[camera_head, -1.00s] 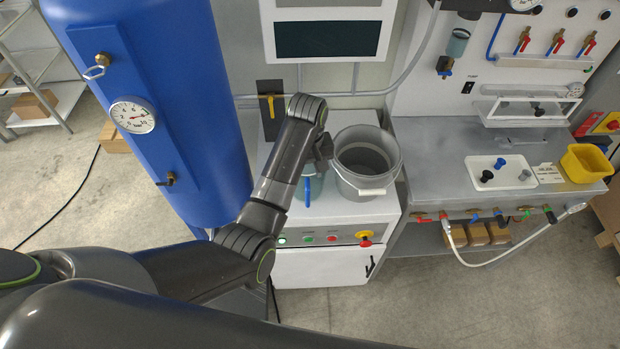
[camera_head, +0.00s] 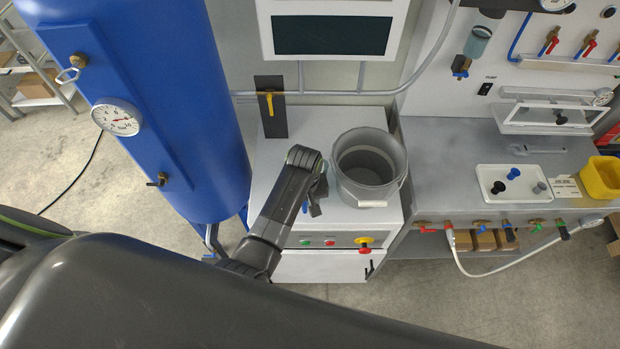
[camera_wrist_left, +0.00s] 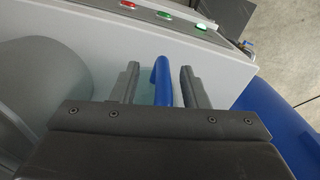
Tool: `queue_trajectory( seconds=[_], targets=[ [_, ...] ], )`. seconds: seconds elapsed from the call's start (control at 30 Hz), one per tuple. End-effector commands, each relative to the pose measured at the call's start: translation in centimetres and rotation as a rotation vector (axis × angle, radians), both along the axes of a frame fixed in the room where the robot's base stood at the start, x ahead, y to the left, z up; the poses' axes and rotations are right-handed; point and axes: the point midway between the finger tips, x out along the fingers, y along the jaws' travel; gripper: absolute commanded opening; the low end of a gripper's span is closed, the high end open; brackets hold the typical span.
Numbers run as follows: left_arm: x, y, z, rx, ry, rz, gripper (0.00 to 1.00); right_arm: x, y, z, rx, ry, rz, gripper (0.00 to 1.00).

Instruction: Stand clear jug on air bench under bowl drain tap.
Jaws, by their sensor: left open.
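The clear jug is mostly hidden behind my left arm on the grey cabinet top (camera_head: 262,160); a bit of its blue handle (camera_head: 305,206) shows in the head view. In the left wrist view the blue handle (camera_wrist_left: 162,80) stands between the two open fingers of my left gripper (camera_wrist_left: 160,72), with a gap on each side. The left gripper also shows in the head view (camera_head: 315,202), beside the grey bucket. The air bench (camera_head: 435,195) is at the right. Above it the clear bowl (camera_head: 478,42) hangs on the panel, with a blue-handled drain tap (camera_head: 461,72) below.
A grey bucket (camera_head: 370,170) stands right of the gripper, close to it. A blue tank (camera_head: 150,110) rises on the left. A white tray with knobs (camera_head: 513,183) and a yellow bin (camera_head: 602,178) occupy the bench's right; its left part is clear.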

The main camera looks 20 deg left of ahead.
Motion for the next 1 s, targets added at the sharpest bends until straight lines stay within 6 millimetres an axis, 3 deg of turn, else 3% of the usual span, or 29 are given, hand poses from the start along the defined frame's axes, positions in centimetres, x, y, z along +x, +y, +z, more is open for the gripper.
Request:
queue_trajectory(
  seconds=[0.1,0.23,0.53,1.0],
  targets=[
    [-0.2,0.0,-0.2,0.0,0.001,0.0,0.41,1.3,0.0,0.0,0.0,-0.018,0.004,0.0],
    [-0.2,0.0,-0.2,0.0,0.002,0.0,0.39,1.6,-0.1,0.0,-0.001,-0.022,0.005,0.0],
    [-0.1,0.0,-0.2,0.0,0.001,0.0,0.0,-0.3,0.0,0.0,-0.001,0.004,0.0,0.0],
    [0.6,-0.2,0.7,-0.001,-0.003,-0.003,0.0,0.6,0.0,0.0,0.0,-0.008,0.002,0.0]
  ],
)
